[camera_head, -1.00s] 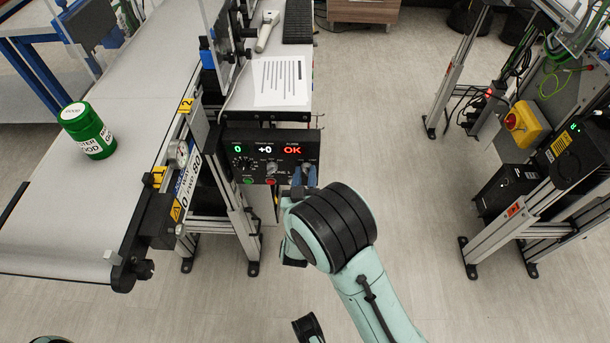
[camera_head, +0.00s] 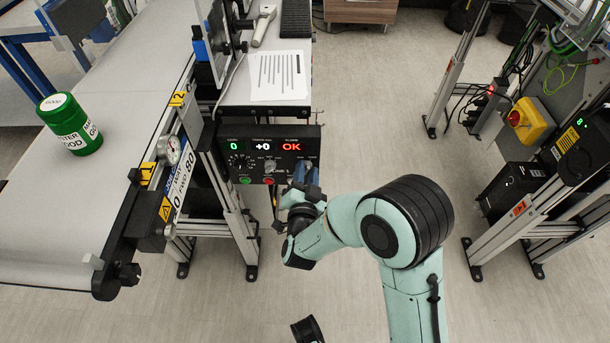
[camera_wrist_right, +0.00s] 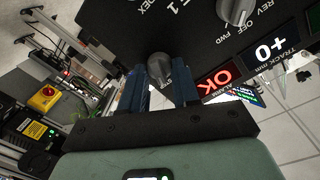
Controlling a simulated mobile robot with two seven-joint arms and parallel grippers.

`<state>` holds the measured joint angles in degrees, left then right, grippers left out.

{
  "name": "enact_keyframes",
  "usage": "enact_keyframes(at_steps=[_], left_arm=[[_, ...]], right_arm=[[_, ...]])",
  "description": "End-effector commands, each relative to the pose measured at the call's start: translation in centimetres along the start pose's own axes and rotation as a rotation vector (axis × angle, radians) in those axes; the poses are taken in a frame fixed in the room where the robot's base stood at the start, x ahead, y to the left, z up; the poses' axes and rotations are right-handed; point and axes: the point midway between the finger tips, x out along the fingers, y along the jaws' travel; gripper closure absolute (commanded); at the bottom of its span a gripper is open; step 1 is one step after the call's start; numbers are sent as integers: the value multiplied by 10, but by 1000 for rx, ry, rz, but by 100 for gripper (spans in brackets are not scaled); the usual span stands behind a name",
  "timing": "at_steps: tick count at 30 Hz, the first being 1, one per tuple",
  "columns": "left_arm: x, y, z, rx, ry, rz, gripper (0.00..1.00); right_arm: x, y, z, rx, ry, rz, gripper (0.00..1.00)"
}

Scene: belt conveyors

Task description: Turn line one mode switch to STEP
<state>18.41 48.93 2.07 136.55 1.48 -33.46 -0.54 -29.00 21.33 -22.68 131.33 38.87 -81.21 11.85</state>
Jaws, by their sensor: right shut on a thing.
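The control panel (camera_head: 265,155) for line one hangs under the table beside the belt, with lit displays reading 0, +0 and OK. In the right wrist view the mode switch (camera_wrist_right: 159,66) is a grey knob between the two blue fingers of my right gripper (camera_wrist_right: 160,85). In the head view my right gripper (camera_head: 305,170) is at the panel's lower right and hides the switch. My right gripper is shut on the knob; its exact pointing is unclear.
Another grey knob (camera_wrist_right: 237,10) marked REV, OFF and FWD is close by on the panel. A green jar (camera_head: 72,128) stands on the belt (camera_head: 55,215). A paper sheet (camera_head: 279,76) lies above the panel. A machine frame (camera_head: 500,235) stands at right, with open floor between.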

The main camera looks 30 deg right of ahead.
Motion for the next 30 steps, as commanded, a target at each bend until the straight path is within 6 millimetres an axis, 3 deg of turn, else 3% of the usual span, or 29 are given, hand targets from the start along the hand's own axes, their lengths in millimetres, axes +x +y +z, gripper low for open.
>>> enact_keyframes(at_steps=[9,26,27,28,30], left_arm=[[11,-4,-16,-3,46,-3,100],[13,-6,-12,-6,35,-8,100],[13,-6,-12,-6,35,-8,100],[13,-6,-12,-6,35,-8,100],[13,-6,-12,-6,35,-8,100]], right_arm=[[0,1,1,124,-11,-1,100],[-1,1,1,149,-14,-1,100],[-1,1,1,149,-14,-1,56],[-1,1,1,149,-14,-1,47],[0,1,1,149,-13,-2,44]])
